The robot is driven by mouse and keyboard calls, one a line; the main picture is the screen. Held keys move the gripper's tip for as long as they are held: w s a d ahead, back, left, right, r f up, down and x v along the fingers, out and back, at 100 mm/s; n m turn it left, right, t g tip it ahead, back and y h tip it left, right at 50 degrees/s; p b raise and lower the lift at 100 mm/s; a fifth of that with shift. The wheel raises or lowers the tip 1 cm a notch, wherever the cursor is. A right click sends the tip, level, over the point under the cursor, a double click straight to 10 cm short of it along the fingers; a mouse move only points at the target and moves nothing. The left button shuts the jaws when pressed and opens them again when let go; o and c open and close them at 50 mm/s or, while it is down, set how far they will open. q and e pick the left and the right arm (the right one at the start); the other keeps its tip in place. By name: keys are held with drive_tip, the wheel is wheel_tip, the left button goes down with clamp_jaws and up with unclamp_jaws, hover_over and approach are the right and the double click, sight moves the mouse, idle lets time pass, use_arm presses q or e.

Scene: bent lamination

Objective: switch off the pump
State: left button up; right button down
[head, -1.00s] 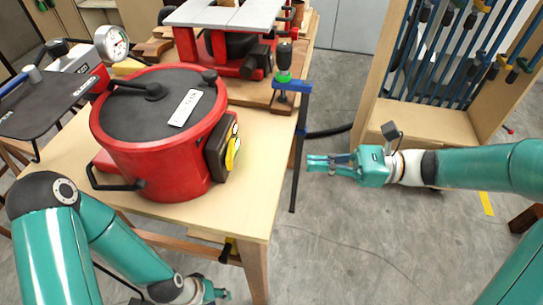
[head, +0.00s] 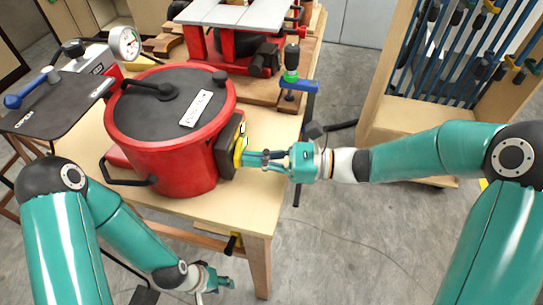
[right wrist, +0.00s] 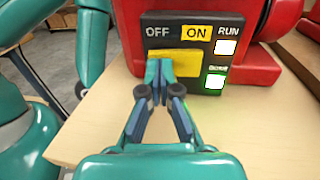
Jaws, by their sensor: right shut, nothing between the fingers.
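A red round vessel (head: 170,165) with a black lid stands on the wooden table. A dark switch box (head: 228,150) with a yellow part (head: 240,142) sits on its right side. In the right wrist view the panel (right wrist: 158,20) reads OFF, ON and RUN, with ON on a yellow field. A yellow plate (right wrist: 190,62) lies below these words. The RUN lamp (right wrist: 225,47) and a green-framed lamp (right wrist: 215,81) are lit. My right gripper (right wrist: 159,72) is shut and empty, its tips at the yellow plate's left part; contact is unclear. My left gripper (head: 222,284) is low, beside the table.
A black tray (head: 45,115) with a blue-handled tool is at the left. A round gauge (head: 125,42) stands behind the vessel. A clamp with blue bar (head: 300,85) is at the table's right edge. A rack of clamps (head: 450,60) stands at the back right.

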drive_tip(key=shift+a, duration=0.1)
drive_tip(key=shift+s+a+f+b, duration=0.1)
drive_tip(key=shift+a+b, duration=0.3)
drive_tip(key=shift+d, duration=0.15)
drive_tip(key=shift+s+d, duration=0.15)
drive_tip(key=shift+d, duration=0.25)
drive_tip(key=s+d+b, duration=0.1)
drive_tip(key=s+d, duration=0.5)
drive_tip(key=d, duration=0.5)
drive_tip(key=shift+d, duration=0.35)
